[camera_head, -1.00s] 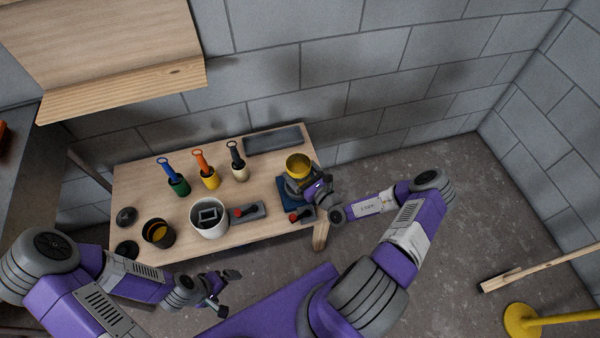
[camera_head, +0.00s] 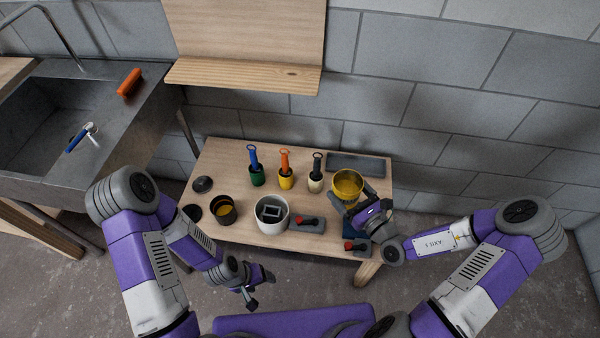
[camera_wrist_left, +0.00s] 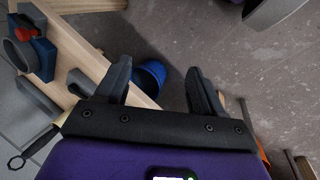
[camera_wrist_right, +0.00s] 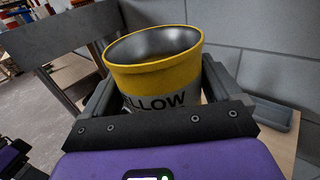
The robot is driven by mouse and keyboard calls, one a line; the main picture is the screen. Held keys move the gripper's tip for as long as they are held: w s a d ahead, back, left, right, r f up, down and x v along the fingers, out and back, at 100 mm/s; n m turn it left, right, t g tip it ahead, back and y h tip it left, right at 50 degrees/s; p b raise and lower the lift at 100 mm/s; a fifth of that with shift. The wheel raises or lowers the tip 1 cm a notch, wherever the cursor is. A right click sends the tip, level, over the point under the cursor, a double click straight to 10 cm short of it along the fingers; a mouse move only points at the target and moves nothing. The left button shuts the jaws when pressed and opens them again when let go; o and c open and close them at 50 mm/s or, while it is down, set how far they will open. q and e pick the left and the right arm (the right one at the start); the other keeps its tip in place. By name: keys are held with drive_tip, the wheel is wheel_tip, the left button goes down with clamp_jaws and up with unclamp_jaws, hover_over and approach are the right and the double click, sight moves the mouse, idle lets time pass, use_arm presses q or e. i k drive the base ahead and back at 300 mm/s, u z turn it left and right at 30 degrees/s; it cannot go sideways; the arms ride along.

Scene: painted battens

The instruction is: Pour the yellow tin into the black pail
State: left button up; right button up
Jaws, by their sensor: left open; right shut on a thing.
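The yellow tin (camera_head: 348,188) is upright in my right gripper (camera_head: 356,200), above the right end of the bench. In the right wrist view the tin (camera_wrist_right: 158,88) sits between the two fingers, with grey metal inner wall and part of a label showing. The head view shows yellow inside it. The black pail (camera_head: 224,216) stands on the bench's left part, left of a white bucket, with yellow visible inside. The tin is well to its right. My left gripper (camera_head: 261,289) is open and empty in front of the bench, below the white bucket in the picture.
The white bucket (camera_head: 271,226) with a grey piece inside stands between pail and tin. Green, yellow and cream handled pots (camera_head: 286,180) stand behind. A red-knobbed grey block (camera_head: 306,224) lies right of the bucket. A grey tray (camera_head: 358,163) lies at the back right.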

sight(222, 206)
drive_tip(key=u, duration=0.8)
drive_tip(key=i, duration=0.35)
drive_tip(key=u, duration=1)
